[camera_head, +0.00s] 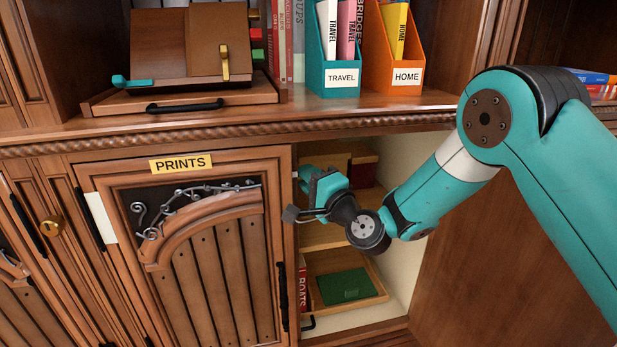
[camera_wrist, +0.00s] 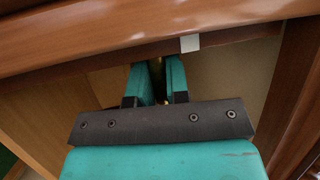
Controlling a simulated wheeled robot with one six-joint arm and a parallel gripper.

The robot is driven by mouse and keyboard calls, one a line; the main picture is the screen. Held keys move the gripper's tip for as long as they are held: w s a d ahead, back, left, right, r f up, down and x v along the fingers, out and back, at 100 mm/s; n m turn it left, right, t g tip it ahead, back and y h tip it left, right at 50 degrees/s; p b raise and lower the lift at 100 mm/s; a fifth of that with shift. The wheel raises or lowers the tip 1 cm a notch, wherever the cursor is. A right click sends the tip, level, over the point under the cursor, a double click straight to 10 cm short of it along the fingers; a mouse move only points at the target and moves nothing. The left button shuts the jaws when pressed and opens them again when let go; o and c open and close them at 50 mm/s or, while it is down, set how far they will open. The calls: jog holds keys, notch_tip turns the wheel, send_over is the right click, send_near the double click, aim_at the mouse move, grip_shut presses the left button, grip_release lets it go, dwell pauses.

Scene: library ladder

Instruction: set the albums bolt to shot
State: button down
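My gripper (camera_head: 305,172) is at the left side of the open cupboard bay, just right of the PRINTS door, under the counter edge. In the wrist view its two teal fingers (camera_wrist: 158,72) point up at the underside of the wooden edge, with a narrow gap between them. A small brass-coloured piece (camera_wrist: 156,67) shows in that gap, mostly hidden by the fingers. It may be the albums bolt, but I cannot tell. I cannot tell whether the fingers press on it. No albums label is readable.
The PRINTS door (camera_head: 205,250) looks closed, left of the bay. Inside the bay are shelves, a green item (camera_head: 345,286) on a lower tray and books. The counter (camera_head: 230,122) overhangs, holding a TRAVEL file (camera_head: 341,79) and a HOME file (camera_head: 407,77).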

jog(key=shift+r+p, duration=1.3)
jog(key=shift+r, duration=0.15)
jog(key=c, duration=1.1)
grip_release()
jog(key=shift+f, duration=0.1)
